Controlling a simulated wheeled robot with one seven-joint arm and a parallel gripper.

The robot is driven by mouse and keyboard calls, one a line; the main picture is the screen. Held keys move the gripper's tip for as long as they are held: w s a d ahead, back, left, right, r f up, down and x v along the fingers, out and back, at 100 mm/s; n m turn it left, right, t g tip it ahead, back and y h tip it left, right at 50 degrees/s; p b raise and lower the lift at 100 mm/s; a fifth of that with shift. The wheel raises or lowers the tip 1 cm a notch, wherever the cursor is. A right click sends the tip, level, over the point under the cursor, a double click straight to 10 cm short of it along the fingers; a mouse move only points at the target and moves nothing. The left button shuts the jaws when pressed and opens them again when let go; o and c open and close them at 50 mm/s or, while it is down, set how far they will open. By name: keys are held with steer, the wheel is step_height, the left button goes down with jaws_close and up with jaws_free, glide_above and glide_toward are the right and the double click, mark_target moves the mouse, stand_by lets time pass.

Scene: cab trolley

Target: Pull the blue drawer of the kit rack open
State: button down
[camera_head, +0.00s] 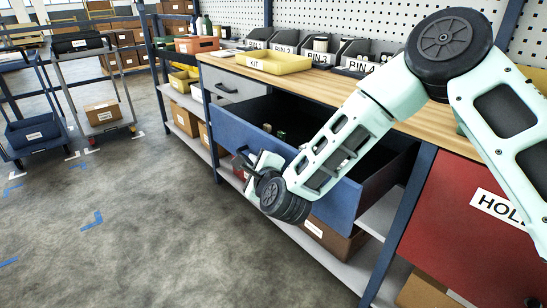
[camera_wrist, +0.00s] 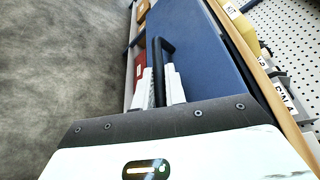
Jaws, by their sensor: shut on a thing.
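The blue drawer (camera_head: 238,133) of the kit rack stands pulled well out, and its dark inside shows with a few small items in it. My gripper (camera_head: 254,164) is at the outside of the drawer front, partly hidden by my own wrist. In the wrist view the blue drawer front (camera_wrist: 208,62) runs alongside my gripper (camera_wrist: 161,78). Its white fingers are shut on the black drawer handle (camera_wrist: 157,46). The handle's far end shows beyond the fingertips.
A grey drawer (camera_head: 235,86) is to the left and a red panel (camera_head: 450,215) to the right. The wooden worktop (camera_head: 320,84) carries a yellow kit tray (camera_head: 274,62) and several bins. Cardboard boxes sit on the lower shelf. The floor (camera_head: 130,220) in front is open; trolleys (camera_head: 95,85) stand far left.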

steer(key=shift+s+a, duration=0.75)
steer(key=shift+a, duration=0.3)
steer(key=shift+s+a, duration=0.75)
steer(key=shift+a, duration=0.25)
steer(key=c, duration=1.5)
jaws_free()
steer(key=shift+o, duration=0.2)
steer(key=v, duration=1.7)
steer(key=shift+s, duration=0.2)
